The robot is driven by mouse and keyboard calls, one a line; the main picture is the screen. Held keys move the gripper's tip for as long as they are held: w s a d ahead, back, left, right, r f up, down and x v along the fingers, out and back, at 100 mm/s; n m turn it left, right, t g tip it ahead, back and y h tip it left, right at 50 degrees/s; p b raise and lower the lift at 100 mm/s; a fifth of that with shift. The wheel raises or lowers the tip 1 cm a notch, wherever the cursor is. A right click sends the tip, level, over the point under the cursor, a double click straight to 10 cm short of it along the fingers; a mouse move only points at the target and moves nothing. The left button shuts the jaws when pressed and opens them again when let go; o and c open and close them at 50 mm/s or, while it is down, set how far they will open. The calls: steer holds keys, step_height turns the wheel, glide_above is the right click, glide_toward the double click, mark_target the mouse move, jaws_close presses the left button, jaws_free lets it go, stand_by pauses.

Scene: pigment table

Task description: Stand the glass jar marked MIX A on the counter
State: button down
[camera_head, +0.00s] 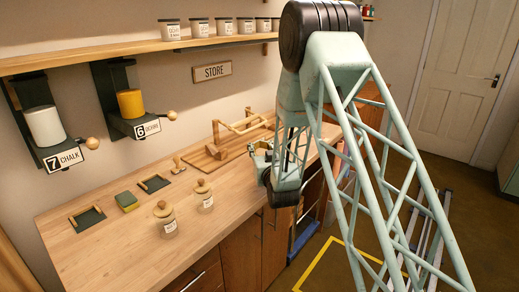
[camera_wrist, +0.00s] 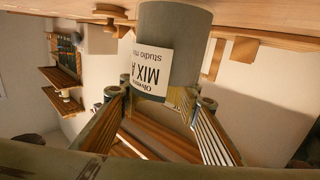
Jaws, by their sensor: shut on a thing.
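In the wrist view, which is upside down, my gripper (camera_wrist: 160,97) is shut on the glass jar marked MIX A (camera_wrist: 183,25). The jar is grey-green with a white label that faces the camera. Its label is inverted like the room, so the jar looks upright. The wooden counter (camera_wrist: 60,8) shows at the top edge, close to the jar's base; whether they touch I cannot tell. In the head view my gripper (camera_head: 261,155) is over the far right part of the counter (camera_head: 110,245), and the jar is not clearly visible there.
A wooden frame (camera_head: 215,151) stands beside my gripper. Two stoppered jars (camera_head: 166,221) (camera_head: 204,196), a green-topped block (camera_head: 126,202) and slate trays (camera_head: 88,218) occupy the nearer counter. Chalk (camera_head: 45,126) and ochre (camera_head: 130,104) dispensers hang under the shelf (camera_head: 120,57). The front left counter is clear.

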steer(key=shift+f, duration=0.55)
steer(key=shift+f+b, duration=0.15)
steer(key=shift+b, duration=0.15)
steer(key=c, duration=2)
jaws_free()
steer(key=shift+s+p, duration=0.15)
steer(key=shift+p, duration=0.15)
steer(key=p+v, duration=0.1)
steer(key=v, duration=1)
steer(key=shift+s+d, duration=0.1)
steer(key=shift+s, duration=0.25)
steer(key=shift+r, duration=0.25)
